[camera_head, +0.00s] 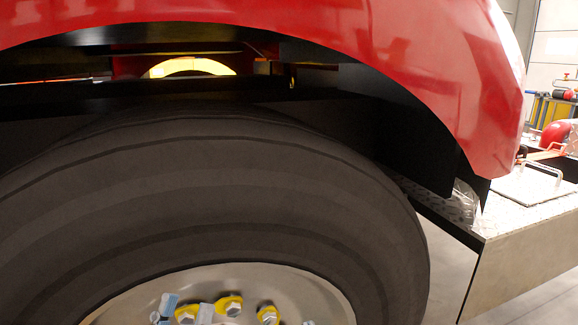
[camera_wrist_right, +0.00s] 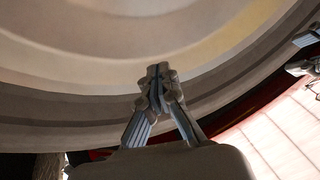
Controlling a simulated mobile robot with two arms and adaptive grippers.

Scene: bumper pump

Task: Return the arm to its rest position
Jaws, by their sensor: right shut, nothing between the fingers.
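Only the tips of my left gripper (camera_head: 185,312) show, at the bottom edge of the head view. They are two pale blue-grey pieces standing apart in front of the wheel hub, so it looks open. A yellow-ringed wheel nut shows between them, and I cannot tell whether they touch it. My right gripper (camera_wrist_right: 157,80) is in the middle of the right wrist view. Its fingers are closed together with nothing between them, in front of a large, curved, tyre-like surface. Most of both arms is hidden.
A large black tyre (camera_head: 210,190) fills the head view under a red fender (camera_head: 430,70). Its pale hub has several yellow-ringed nuts (camera_head: 268,315). A metal bumper deck (camera_head: 535,240) juts out at right. Open floor shows at bottom right.

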